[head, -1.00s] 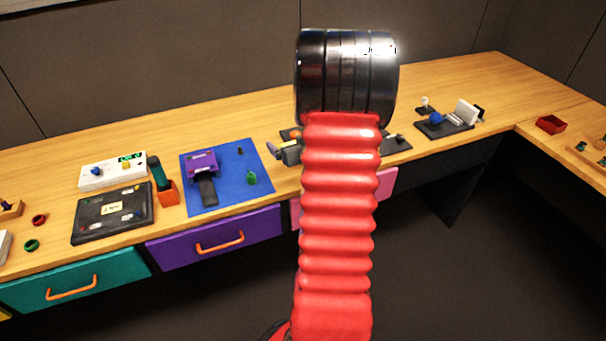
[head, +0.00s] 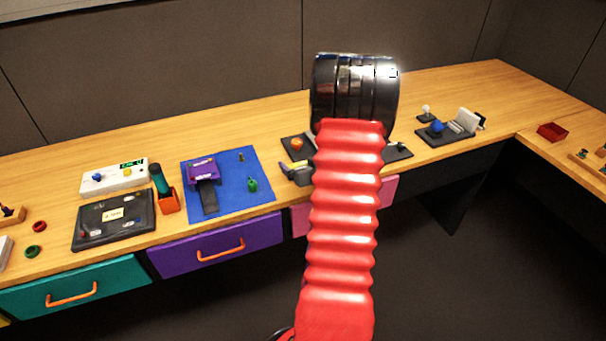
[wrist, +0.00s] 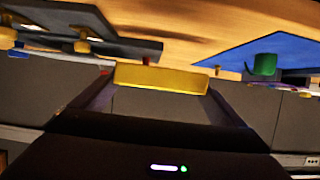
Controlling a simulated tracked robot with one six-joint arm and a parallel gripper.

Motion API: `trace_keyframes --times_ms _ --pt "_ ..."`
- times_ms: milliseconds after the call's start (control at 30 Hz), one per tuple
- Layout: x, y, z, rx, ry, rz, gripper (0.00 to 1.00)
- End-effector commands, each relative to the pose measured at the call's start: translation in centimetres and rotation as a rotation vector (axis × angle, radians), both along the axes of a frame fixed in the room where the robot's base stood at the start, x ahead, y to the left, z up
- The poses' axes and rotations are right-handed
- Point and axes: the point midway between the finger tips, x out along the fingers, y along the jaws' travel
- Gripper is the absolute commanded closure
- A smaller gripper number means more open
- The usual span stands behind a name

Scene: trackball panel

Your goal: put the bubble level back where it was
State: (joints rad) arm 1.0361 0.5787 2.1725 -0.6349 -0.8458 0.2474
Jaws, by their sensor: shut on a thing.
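My gripper (wrist: 160,85) is shut on a yellow bar, which I take for the bubble level (wrist: 162,79). The bar lies across between the two fingers in the wrist view; its vial cannot be made out. In the head view my gripper (head: 294,171) shows just left of my red arm, near the front edge of the bench, between the blue mat and a dark panel (head: 289,143). My arm hides part of the gripper and much of that panel. I cannot tell whether the level touches anything below.
The blue mat (head: 228,200) holds a purple device (head: 202,170) and a green piece (head: 252,185). An orange holder (head: 168,200) stands left of it. A dark panel with a blue ball (head: 437,127) lies to the right. Drawers with orange handles (head: 221,251) are below the bench edge.

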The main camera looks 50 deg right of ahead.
Motion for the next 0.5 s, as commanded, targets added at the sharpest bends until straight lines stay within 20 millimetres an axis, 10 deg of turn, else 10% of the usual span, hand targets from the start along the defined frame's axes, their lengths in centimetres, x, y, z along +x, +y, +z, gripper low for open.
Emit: trace_keyframes --times_ms 500 --pt "0.0 -0.04 -1.22 0.0 0.0 0.0 0.34"
